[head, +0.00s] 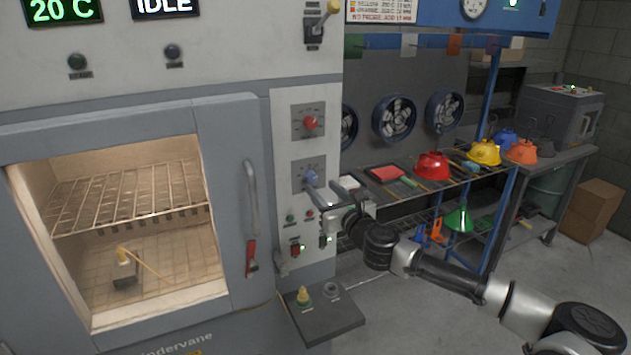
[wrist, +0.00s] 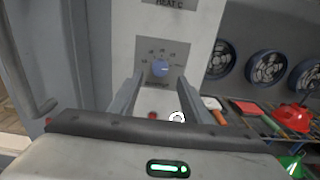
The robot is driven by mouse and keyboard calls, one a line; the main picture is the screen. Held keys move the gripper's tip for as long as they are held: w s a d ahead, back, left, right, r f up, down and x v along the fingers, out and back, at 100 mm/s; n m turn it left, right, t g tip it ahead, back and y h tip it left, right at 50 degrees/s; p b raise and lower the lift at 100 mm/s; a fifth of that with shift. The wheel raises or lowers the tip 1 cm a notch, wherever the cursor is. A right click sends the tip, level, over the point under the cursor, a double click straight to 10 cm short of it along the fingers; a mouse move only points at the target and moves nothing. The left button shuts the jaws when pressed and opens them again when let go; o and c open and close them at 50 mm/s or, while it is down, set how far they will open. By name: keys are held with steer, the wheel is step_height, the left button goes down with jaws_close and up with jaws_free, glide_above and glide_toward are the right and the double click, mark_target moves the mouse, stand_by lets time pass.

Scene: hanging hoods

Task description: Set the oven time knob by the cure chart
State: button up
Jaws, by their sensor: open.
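The blue knob (head: 311,176) sits on a grey dial plate on the oven's control panel. It also shows in the wrist view (wrist: 160,68), with dial marks around it. My gripper (head: 322,195) is close in front of and just below this knob. In the wrist view my gripper (wrist: 160,84) is open and empty, its two fingers on either side below the knob, apart from it. A red knob (head: 310,122) is on the plate above. Part of the cure chart (head: 381,10) shows at the top; its words are too small to read surely.
The oven door (head: 225,150) with its long handle (head: 252,200) is shut, left of the panel. A display (head: 164,7) reads IDLE. Small buttons and switches (head: 297,249) lie below the blue knob. A rack (head: 400,195) with coloured hoods stands at the right.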

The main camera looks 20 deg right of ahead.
mark_target(313, 179)
steer(key=shift+w+a, duration=0.1)
steer(key=shift+w, duration=2.65)
steer(key=c, duration=1)
steer(key=shift+c, duration=0.2)
